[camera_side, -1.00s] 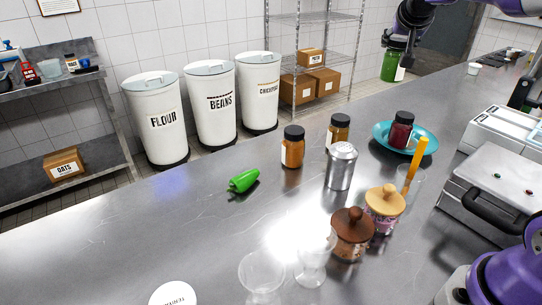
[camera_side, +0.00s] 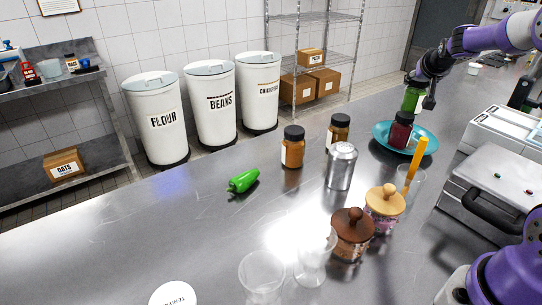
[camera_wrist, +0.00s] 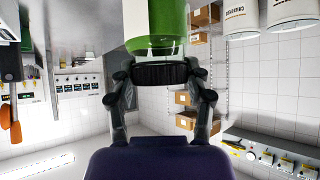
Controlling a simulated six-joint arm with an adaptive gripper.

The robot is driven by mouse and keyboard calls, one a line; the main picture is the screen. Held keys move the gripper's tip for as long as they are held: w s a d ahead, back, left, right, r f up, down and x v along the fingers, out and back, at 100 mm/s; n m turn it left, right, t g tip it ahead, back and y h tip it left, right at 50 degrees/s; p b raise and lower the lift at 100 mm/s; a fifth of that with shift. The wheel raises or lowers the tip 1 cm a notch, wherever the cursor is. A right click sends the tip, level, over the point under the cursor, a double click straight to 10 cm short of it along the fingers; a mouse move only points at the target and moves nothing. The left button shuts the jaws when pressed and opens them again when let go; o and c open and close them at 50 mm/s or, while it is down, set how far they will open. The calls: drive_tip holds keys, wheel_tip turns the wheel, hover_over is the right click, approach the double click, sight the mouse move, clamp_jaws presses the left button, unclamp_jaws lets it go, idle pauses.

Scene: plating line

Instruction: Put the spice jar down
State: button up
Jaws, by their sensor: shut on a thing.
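A green spice jar (camera_side: 411,98) with a white label and a dark cap is in my gripper (camera_side: 422,84). In the side view it is upright, just behind and above a dark red jar (camera_side: 401,130) on the teal plate (camera_side: 431,139). The red jar hides the view of its lower end, so I cannot tell whether it touches the plate. In the wrist view the green jar (camera_wrist: 156,22) fills the top middle, and my gripper's fingers (camera_wrist: 160,74) are closed on both sides of its black cap.
An orange spice jar (camera_side: 293,147), another brown-orange jar (camera_side: 338,131), a metal shaker (camera_side: 340,167) and lidded pots (camera_side: 352,235) stand left of the plate. A glass with an orange utensil (camera_side: 415,165) is in front of it. A white-grey appliance (camera_side: 495,180) is at right. The left counter is mostly clear.

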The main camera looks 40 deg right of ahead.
drive_tip(key=shift+f, duration=0.35)
drive_tip(key=shift+f, duration=0.2)
